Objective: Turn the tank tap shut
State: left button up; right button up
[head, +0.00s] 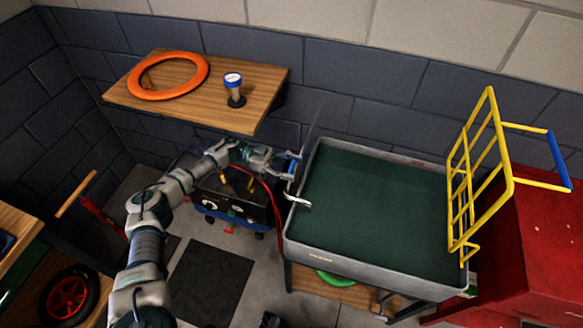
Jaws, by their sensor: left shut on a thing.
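The tank (365,276) is a grey, rectangular basin with a dark green inside, right of centre. A curved, pale metal spout (298,202) shows at its left wall. My left gripper (290,165) reaches in from the left to the tank's upper left edge, above the spout. It is shut on a small blue piece there, which looks like the tap handle; the fingers partly hide it. How far the tap is turned cannot be made out, and no water stream is visible. My right gripper is not in view.
A compressor (230,208) with a red hose sits below my left arm. A yellow rack (458,190) and red cabinet (535,240) stand right of the tank.

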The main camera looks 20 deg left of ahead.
pick_arm(q)
jog(key=shift+w+r, duration=0.1)
jog(key=o, duration=1.2)
jog(key=shift+c, duration=0.2)
jog(key=w+a, duration=0.1)
jog(key=a, duration=1.1)
jog(key=shift+a+f, duration=0.15)
jog(key=shift+f, duration=0.05)
